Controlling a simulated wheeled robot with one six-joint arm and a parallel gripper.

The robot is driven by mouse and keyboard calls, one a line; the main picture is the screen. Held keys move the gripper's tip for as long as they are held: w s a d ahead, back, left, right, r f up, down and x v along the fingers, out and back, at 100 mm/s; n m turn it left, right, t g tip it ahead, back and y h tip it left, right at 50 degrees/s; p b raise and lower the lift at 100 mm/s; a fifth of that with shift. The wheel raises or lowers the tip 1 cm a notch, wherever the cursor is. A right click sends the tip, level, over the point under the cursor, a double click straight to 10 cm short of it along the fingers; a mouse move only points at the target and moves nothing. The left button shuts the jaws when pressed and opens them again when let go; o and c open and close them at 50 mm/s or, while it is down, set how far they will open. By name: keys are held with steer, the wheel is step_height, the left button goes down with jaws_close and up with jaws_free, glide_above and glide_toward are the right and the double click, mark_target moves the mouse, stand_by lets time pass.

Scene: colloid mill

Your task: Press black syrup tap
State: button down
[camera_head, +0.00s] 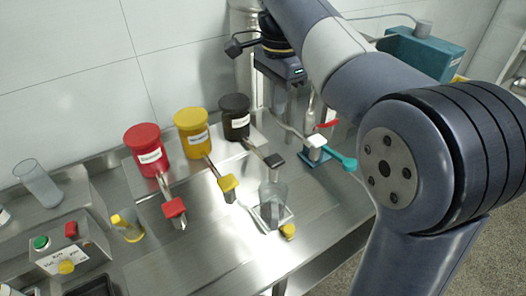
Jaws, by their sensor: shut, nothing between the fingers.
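The black syrup container (235,118) stands at the right end of a row of three on the steel counter. A clear glass (272,198) stands in front of and below this lever. My gripper (284,108) points down at the upper middle, behind and slightly right of the black lever in the picture. It is shut and empty, apart from the lever as far as I can see. Its fingertips are hard to make out against the metal parts behind.
The red container (145,150) and yellow container (193,133) have matching levers, red (174,208) and yellow (228,183). A teal handle (338,158) sits right of the black lever. A button box (69,250) and another glass (38,183) are at left.

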mark_target(275, 160)
steer(key=shift+r, duration=0.1)
stand_by(0.3)
step_height(275, 160, down, 14)
steer(key=shift+f+p, duration=0.1)
steer(key=shift+p, duration=0.4)
steer(key=shift+f+b, duration=0.4)
steer(key=shift+f, duration=0.45)
